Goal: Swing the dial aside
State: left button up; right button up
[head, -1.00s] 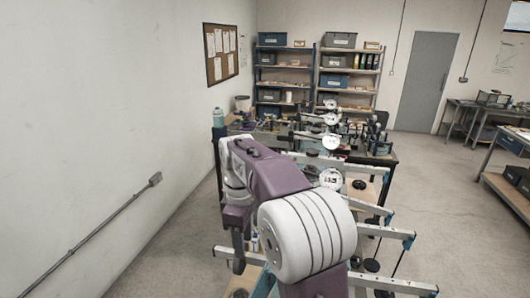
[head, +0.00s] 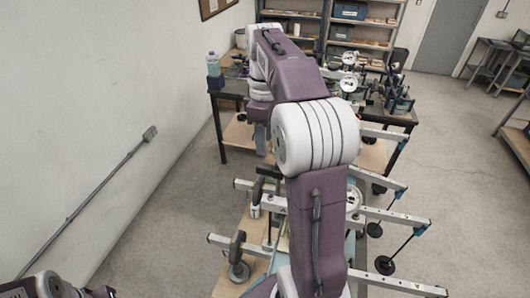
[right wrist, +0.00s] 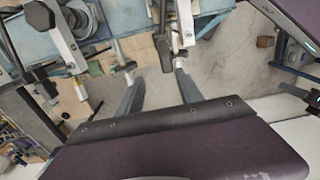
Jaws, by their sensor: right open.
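Several lever frames with pale bars and black-footed rods stand in front of me in the head view. White round dials show at the far bench (head: 348,57) and (head: 350,84), and another dial (head: 352,200) is partly behind my right arm. I cannot tell which dial is the task's one. My right gripper (head: 262,138) hangs below the wrist in the head view, mostly hidden by my arm. In the right wrist view its two fingers (right wrist: 157,88) are apart, with nothing seen between them. My left gripper is out of view.
A dark-framed bench (head: 226,150) stands beyond the nearer frames, with a blue bottle (head: 213,64) at its left end. Bars with blue ends (head: 420,228) jut to the right. A wall is on the left. Grey floor (head: 455,150) is open on the right.

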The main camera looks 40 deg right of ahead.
aim_at(264, 166)
jog(key=f, duration=0.4)
jog(key=f+p, duration=0.1)
jog(key=f, duration=0.3)
jog(key=shift+s+a+f, duration=0.15)
jog(key=shift+a+f, duration=0.05)
jog(key=shift+f, duration=0.2)
jog(key=shift+s+a+r, duration=0.2)
jog(key=shift+s+a, duration=0.25)
jog(key=shift+s, duration=0.05)
jog(key=shift+c, duration=0.6)
jog(key=shift+s+a, duration=0.1)
jog(key=c, duration=0.5)
jog(key=shift+d, duration=0.2)
grip_shut()
jog(key=shift+w+d+f, duration=0.1)
jog(key=shift+w, duration=0.15)
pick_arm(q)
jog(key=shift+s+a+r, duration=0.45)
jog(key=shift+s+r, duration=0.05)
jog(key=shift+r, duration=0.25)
pick_arm(e)
jog(key=shift+s, duration=0.1)
